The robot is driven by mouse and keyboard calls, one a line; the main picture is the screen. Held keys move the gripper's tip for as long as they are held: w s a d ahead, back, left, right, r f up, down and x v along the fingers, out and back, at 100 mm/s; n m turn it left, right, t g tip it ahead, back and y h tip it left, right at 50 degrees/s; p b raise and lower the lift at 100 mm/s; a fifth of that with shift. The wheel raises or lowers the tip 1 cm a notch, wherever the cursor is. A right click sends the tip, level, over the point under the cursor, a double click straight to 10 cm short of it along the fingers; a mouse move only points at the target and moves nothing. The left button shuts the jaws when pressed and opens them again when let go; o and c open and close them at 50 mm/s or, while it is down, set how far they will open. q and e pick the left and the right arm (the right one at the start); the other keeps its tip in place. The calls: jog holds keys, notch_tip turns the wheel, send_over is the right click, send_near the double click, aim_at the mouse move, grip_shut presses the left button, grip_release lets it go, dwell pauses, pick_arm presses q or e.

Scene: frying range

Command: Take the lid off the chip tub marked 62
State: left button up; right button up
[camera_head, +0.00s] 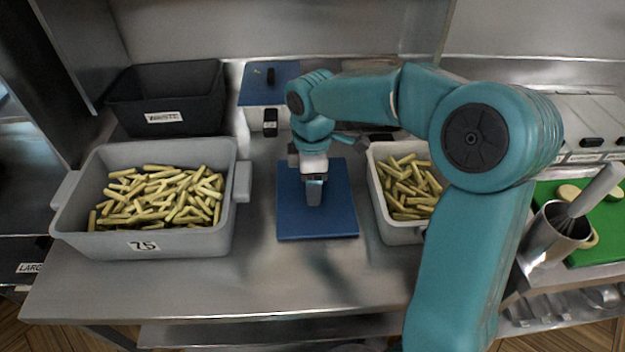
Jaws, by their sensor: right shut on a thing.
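My right gripper (314,190) is shut on a blue lid (338,215), its fingers at the lid's middle, where they hide the grip. The flat lid is between two open chip tubs; I cannot tell whether it rests on the counter or is just above it. The right-hand grey tub (402,235) is open and full of chips, partly behind my arm. I see no number on it. The big grey tub (90,245) at left is marked 75 and holds chips. My left gripper is out of view.
A black bin (165,88) marked WASTE stands at the back left. Beside it is a smaller tub (255,117) with a blue lid on. At right are a metal pot (547,232) with a utensil and a green board (605,245). The front counter (250,290) is clear.

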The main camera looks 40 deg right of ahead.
jog(key=o, duration=1.3)
jog(key=shift+f, duration=0.1)
jog(key=shift+c, duration=0.2)
notch_tip(320, 180, up, 16)
jog(key=p, duration=0.2)
jog(key=shift+r, duration=0.2)
jog(key=shift+r+p, duration=0.1)
jog(key=shift+p, duration=0.25)
